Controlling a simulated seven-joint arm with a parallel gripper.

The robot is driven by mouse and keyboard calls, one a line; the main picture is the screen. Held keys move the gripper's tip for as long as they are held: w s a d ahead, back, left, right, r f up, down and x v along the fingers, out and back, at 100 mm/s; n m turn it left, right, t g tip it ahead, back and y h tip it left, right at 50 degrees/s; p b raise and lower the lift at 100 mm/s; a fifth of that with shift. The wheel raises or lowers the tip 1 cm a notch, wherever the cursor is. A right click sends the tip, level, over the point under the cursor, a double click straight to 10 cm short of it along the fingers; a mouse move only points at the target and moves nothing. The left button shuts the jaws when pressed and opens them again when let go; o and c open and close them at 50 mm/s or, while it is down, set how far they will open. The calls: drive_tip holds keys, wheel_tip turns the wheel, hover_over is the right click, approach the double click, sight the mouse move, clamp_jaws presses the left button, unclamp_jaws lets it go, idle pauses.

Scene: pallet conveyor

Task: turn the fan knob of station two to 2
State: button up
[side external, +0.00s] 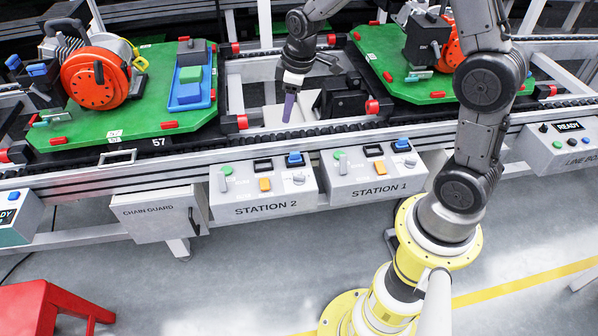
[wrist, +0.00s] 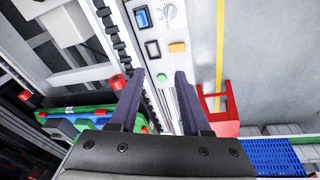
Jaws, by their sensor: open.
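The station two box (side external: 272,206) is on the conveyor's front rail, labelled STATION 2. Its top has a green button (side external: 227,170), a grey lever, a black-framed window, a blue rocker, an orange button (side external: 265,184) and a round pale knob (side external: 298,179) at the right. This looks like the fan knob; its setting is too small to read. In the wrist view the knob (wrist: 167,11) is at the top edge, ahead of my fingers. My gripper (side external: 287,119) is open and empty, pointing down over the gap between the pallets, behind and above the box. Its fingers also show in the wrist view (wrist: 160,76).
The similar station one box (side external: 376,190) adjoins on the right. Green pallets carry an orange machine (side external: 96,77) at left and another at right. The chain guard box (side external: 154,214) is left of station two. A red stool (side external: 40,305) stands on the floor; the space above the panels looks clear.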

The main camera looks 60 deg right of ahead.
sight(299, 176)
drive_tip(key=f+g, duration=0.1)
drive_tip(key=f, duration=0.7)
drive_tip(key=s+d+f, duration=0.1)
drive_tip(key=f, duration=0.7)
drive_tip(key=d+f+g, duration=0.1)
drive_tip(key=f, duration=0.7)
drive_tip(key=shift+s+m+g, duration=0.2)
drive_tip(key=shift+m+g, duration=0.1)
clamp_jaws()
